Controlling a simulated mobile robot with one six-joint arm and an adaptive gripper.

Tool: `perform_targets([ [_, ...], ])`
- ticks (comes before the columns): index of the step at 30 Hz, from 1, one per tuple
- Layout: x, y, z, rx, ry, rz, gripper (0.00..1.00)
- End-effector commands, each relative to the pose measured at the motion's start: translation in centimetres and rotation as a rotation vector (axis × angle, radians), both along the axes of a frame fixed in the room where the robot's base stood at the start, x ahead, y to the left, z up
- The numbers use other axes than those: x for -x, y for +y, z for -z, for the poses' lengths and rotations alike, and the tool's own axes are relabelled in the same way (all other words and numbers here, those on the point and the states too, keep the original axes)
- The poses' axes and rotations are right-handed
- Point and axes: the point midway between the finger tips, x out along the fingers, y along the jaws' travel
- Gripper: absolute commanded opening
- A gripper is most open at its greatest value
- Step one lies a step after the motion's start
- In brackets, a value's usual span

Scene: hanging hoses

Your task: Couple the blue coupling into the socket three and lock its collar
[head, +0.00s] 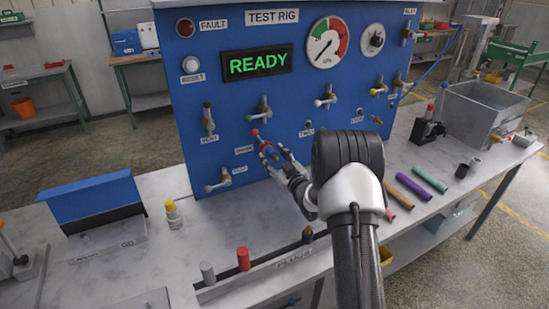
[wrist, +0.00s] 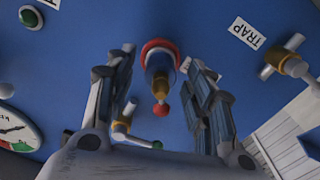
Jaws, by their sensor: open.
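My gripper (head: 272,151) is at the blue test rig panel (head: 290,100), in front of a red-knobbed lever fitting (head: 255,132). In the wrist view my gripper (wrist: 160,60) is open, with one finger on each side of a fitting (wrist: 160,72) with a red ring, a bluish body, a brass part and a red ball end. I see no grip on it, and cannot tell whether a finger touches it. I cannot pick out a blue coupling or a socket marked three for certain. My arm hides part of the lower right panel.
Several lever valves surround the gripper, including one with a green knob (wrist: 157,144). The display (head: 257,64) reads READY. A plug rail (head: 265,268) runs along the bench front. A yellow-capped bottle (head: 173,215) and a blue-lidded box (head: 95,210) stand left; coloured cylinders (head: 413,187) lie right.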

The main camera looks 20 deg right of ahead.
Motion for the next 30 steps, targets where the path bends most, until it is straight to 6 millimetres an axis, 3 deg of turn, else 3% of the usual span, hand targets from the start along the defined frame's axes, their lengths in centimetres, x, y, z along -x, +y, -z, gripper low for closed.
perform_targets([
  [5,0.5,-0.1,0.1,-0.001,0.002,0.001,0.49],
  [8,1.8,-0.2,0.0,-0.001,0.002,0.003,0.49],
  [21,10.4,-0.4,0.0,0.000,0.002,0.001,0.49],
  [30,12.0,-0.4,0.0,0.000,-0.001,0.000,0.49],
])
